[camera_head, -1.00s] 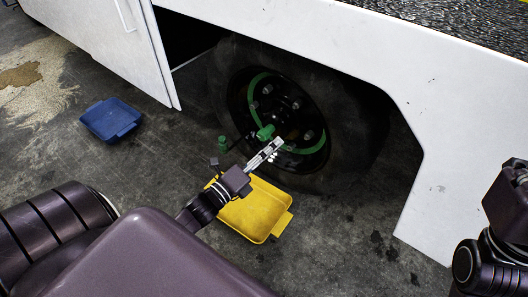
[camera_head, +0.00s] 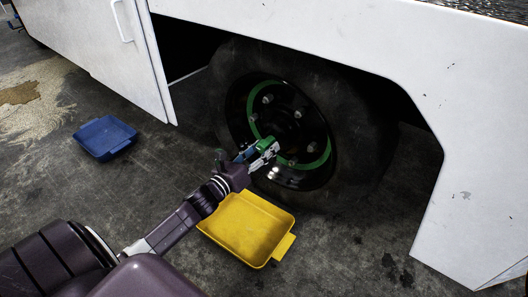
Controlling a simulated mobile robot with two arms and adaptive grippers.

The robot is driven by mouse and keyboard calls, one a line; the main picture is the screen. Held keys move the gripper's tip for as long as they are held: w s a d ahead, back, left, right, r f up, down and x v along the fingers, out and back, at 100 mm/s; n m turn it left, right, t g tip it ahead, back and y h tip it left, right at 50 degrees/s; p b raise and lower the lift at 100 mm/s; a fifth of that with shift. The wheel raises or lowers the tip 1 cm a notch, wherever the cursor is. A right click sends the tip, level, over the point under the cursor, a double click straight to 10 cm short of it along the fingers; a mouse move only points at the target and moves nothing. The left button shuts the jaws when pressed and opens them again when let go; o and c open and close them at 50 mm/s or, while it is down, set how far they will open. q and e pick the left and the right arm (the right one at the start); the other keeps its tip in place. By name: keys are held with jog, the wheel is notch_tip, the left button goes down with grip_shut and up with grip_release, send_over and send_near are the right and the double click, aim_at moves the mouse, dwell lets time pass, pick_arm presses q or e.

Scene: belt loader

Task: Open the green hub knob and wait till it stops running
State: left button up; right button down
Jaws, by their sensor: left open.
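The green hub knob (camera_head: 264,143) shows at the lower left of the wheel hub (camera_head: 292,128), inside a green ring on the rim. My left gripper (camera_head: 268,153) is open right at the knob, with its fingers over part of it. I cannot tell whether the fingers touch the knob. My right gripper is out of view.
A yellow tray (camera_head: 243,222) lies on the floor under my left wrist. A blue tray (camera_head: 104,137) lies farther left. The white vehicle body (camera_head: 460,120) and the black tyre (camera_head: 365,130) surround the hub closely. Floor between the trays is clear.

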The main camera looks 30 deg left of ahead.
pick_arm(q)
jog(key=shift+w, duration=0.15)
jog(key=shift+c, duration=0.4)
jog(key=c, duration=1.1)
jog(key=shift+o, duration=0.2)
